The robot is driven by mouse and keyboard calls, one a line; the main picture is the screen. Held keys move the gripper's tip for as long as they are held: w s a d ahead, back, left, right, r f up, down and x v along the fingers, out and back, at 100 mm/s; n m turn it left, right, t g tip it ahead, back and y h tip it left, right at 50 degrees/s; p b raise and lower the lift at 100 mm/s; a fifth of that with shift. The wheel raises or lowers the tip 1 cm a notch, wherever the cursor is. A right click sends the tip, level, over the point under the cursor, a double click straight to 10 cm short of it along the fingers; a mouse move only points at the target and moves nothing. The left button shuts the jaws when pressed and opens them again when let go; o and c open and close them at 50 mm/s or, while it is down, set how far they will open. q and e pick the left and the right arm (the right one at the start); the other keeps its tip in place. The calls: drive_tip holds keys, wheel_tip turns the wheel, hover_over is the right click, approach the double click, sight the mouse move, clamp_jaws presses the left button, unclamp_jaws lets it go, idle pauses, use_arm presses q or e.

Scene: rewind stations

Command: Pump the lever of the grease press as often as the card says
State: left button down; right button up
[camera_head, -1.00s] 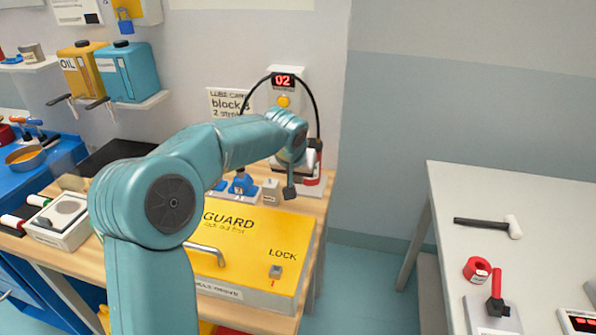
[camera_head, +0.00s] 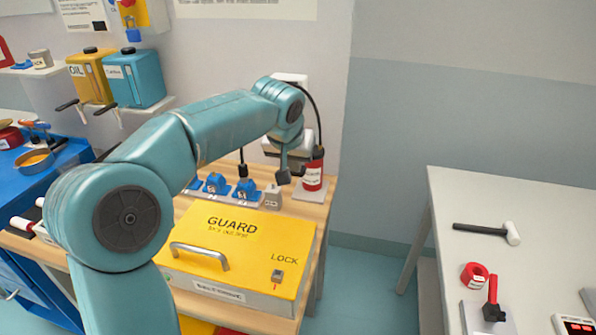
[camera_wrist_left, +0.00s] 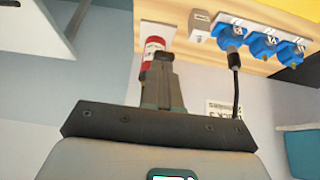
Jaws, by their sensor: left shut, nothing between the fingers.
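The grease press (camera_head: 313,176) is a red cylinder with a white label on a pale base at the back right of the wooden bench; it also shows in the left wrist view (camera_wrist_left: 152,52). Its lever cannot be made out. My left gripper (camera_wrist_left: 162,88) is shut and empty. Its fingers overlap the press's end in the wrist view; I cannot tell whether they touch. A black hose nozzle (camera_head: 242,167) stands at the rightmost blue fitting (camera_head: 245,190). The card (camera_wrist_left: 222,108) is partly visible in the wrist view. My arm hides the counter. My right gripper is not in view.
A yellow guard box (camera_head: 235,240) with a handle and lock fills the bench front. A small grey block (camera_head: 273,196) stands between the fittings and the press. Oil cans (camera_head: 134,78) sit on a shelf at left. A white table (camera_head: 510,200) stands at right.

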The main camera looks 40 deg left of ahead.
use_arm(q)
drive_tip(key=v, duration=0.3)
drive_tip(key=shift+s+d+r, duration=0.1)
drive_tip(key=shift+s+r, duration=0.1)
drive_tip(key=shift+r, duration=0.05)
drive_tip(key=shift+w+f, duration=0.1)
idle(0.3)
